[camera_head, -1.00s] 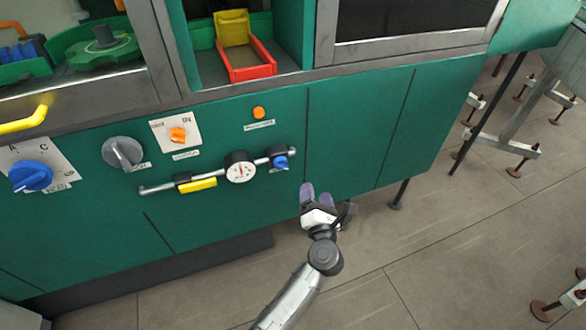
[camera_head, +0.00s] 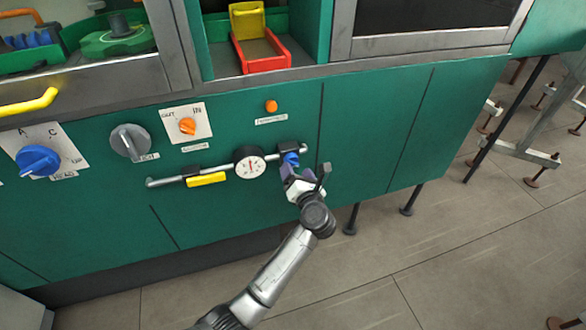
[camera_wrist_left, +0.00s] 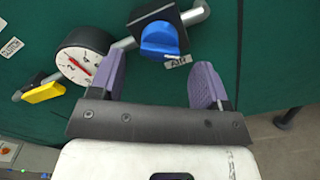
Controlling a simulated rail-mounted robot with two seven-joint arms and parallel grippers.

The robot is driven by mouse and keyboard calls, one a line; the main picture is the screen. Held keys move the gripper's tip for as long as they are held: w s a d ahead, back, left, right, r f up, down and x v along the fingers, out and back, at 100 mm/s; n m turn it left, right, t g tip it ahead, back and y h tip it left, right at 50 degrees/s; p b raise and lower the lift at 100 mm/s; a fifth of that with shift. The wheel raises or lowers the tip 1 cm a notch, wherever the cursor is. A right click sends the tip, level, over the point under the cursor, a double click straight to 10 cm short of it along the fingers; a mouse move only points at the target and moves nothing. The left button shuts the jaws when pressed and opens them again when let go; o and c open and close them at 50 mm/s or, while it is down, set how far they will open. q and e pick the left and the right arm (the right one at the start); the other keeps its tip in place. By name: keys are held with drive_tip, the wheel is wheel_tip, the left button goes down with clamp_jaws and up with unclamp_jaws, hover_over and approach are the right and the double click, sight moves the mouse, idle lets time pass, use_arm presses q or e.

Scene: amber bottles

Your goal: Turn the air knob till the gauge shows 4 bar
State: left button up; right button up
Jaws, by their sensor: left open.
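The blue air knob (camera_head: 291,158) sits at the right end of a grey pipe on the green cabinet front. In the left wrist view the knob (camera_wrist_left: 160,40) is ahead of the fingertips, with an "AIR" label beside it. The round white gauge (camera_head: 250,163) with a black rim is left of the knob; its red needle shows in the left wrist view (camera_wrist_left: 82,60), but I cannot read the value. My left gripper (camera_head: 291,172) is just below the knob; it also shows in the left wrist view (camera_wrist_left: 160,82), open and empty, its purple fingers apart. My right gripper is out of view.
A yellow lever (camera_head: 206,180) is on the pipe left of the gauge. A grey dial (camera_head: 130,141), an orange switch (camera_head: 187,126), an orange button (camera_head: 271,106) and a larger blue knob (camera_head: 38,160) share the panel. The floor at the right front is clear.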

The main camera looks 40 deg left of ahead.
sight(293, 165)
use_arm(q)
drive_tip(key=shift+b+x, duration=0.55)
drive_tip(key=shift+x, duration=1.3)
drive_tip(key=shift+c, duration=0.2)
